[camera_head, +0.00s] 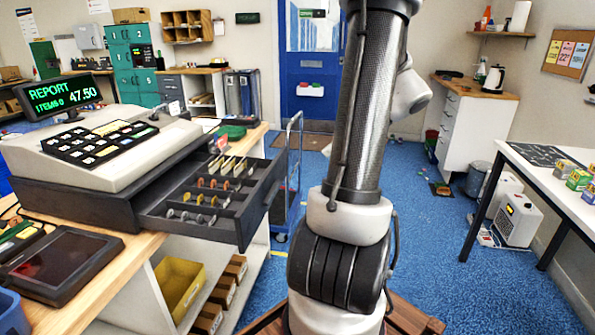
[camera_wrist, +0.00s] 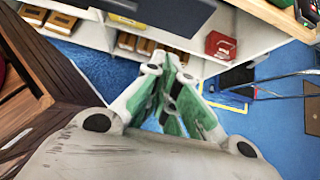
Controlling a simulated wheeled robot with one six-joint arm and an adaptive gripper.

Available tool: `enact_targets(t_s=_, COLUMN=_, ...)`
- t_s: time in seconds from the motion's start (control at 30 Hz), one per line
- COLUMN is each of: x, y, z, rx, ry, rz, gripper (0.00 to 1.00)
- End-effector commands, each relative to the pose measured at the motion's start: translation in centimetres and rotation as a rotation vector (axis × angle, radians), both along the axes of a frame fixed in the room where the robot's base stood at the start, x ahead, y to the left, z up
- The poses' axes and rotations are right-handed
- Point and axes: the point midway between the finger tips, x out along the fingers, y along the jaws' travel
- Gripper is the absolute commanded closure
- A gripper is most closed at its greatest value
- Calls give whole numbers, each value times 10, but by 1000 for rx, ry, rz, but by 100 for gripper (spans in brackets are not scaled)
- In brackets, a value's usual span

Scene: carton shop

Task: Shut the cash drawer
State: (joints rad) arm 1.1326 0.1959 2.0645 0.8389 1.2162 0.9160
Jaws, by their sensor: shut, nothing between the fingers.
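The cash drawer (camera_head: 247,228) stands open in the head view. It juts out to the right from under the cash register (camera_head: 120,150), and its tray shows coins and notes in compartments. In the wrist view, a dark panel (camera_wrist: 175,10) at the top edge looks like the drawer's front. My gripper (camera_wrist: 172,62) is in the wrist view with its fingers shut together and nothing between them. It appears apart from the dark panel, which lies above it in the picture. In the head view my gripper cannot be made out.
The wooden counter (camera_head: 95,285) carries the register and a dark tablet (camera_head: 60,262). Shelves below hold a yellow bin (camera_head: 180,283) and small cartons. A blue trolley (camera_head: 293,170) stands beyond the drawer. A white table (camera_head: 540,180) is at right. Blue floor (camera_head: 450,270) lies open between.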

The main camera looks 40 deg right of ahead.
Motion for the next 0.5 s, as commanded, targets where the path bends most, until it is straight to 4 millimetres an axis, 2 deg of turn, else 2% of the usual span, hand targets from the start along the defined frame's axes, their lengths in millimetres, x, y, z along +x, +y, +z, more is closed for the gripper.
enact_targets(t_s=0.17, x=7, y=6, z=-9, rx=18, ry=14, rz=-15, gripper=100)
enact_targets(t_s=0.5, x=46, y=36, z=-58, rx=16, ry=16, rz=-11, gripper=100)
